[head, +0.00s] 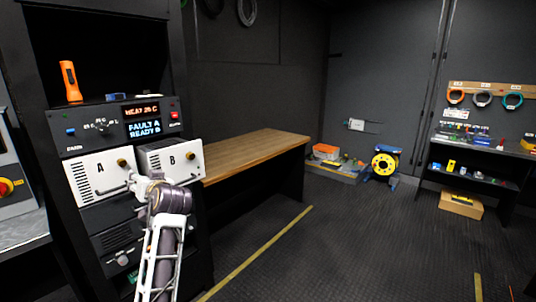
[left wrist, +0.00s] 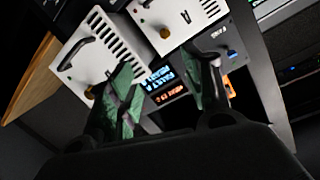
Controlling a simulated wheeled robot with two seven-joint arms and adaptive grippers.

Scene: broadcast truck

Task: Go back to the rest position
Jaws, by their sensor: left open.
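My left arm reaches up in front of the equipment rack (head: 185,75) in the head view, its wrist before the two white modules. The fingers are hard to make out there. In the left wrist view my left gripper (left wrist: 160,92) is open, its green-padded fingers apart with nothing between them. Module A (head: 100,175) and module B (head: 172,160) sit side by side in the rack; the wrist view shows module B (left wrist: 88,58) and module A (left wrist: 180,18) beyond the fingers. A lit display (head: 143,121) above them reads a fault on A and ready on B. My right gripper is not in view.
An orange flashlight (head: 70,82) stands on the rack's shelf. A wooden-topped bench (head: 255,150) adjoins the rack on the right. A yellow cable reel (head: 384,164) and a cardboard box (head: 461,204) are farther back. The dark floor (head: 350,240) in the middle is clear.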

